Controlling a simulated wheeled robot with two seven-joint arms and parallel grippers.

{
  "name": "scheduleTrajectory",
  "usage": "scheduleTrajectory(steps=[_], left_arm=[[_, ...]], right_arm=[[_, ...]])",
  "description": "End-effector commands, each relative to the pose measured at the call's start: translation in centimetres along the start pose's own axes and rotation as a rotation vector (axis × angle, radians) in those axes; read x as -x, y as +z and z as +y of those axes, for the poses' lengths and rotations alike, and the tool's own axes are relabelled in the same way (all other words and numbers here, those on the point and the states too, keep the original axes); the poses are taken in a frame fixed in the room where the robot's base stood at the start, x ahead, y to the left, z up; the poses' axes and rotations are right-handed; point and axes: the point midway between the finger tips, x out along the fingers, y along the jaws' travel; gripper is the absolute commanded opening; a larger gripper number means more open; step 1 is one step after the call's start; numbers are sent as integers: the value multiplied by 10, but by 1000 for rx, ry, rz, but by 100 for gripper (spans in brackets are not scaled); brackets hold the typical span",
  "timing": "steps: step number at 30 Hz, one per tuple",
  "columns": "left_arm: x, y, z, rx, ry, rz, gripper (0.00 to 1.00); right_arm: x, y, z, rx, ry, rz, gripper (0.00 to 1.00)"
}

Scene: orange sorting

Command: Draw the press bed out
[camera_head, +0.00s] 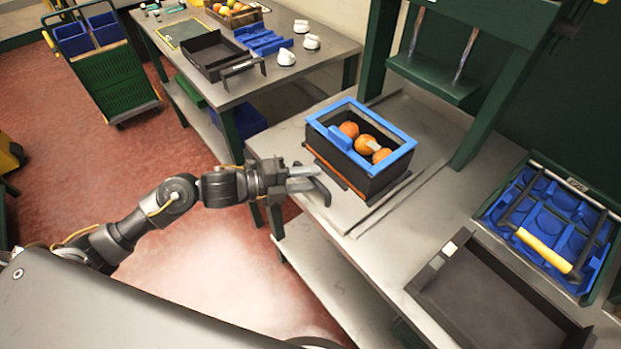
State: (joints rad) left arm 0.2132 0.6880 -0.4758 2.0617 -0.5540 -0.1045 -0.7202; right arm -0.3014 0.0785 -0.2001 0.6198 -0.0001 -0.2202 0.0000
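The green press (450,80) stands at the back, its dark green press plate raised above the bench. In front of it, a black box with a blue rim (398,136) holds several oranges (366,144). The box stands on the flat grey press bed (343,212), with an orange strip (338,174) low along its near left side. My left gripper (324,184) is at the near left side of the bed, with its fingers apart. I see nothing between them, and I cannot tell whether they touch the bed. My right gripper is not in view.
An empty dark tray (485,305) and a blue moulded tray (550,222) with a yellow-handled bar lie at the right. Another table (300,75) at the back left bears trays and white items. A green cart (110,82) stands farther left. The red floor between is clear.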

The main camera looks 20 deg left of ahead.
Motion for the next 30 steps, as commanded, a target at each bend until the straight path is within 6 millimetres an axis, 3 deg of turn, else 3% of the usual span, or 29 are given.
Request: scheduleTrajectory(steps=[9, 15, 30], left_arm=[[62, 0, 5, -2, 6, -1, 36], [90, 0, 3, -1, 4, 0, 36], [99, -1, 0, -1, 1, 2, 36]], right_arm=[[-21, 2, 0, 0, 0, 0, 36], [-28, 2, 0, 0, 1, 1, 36], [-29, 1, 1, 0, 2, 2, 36]])
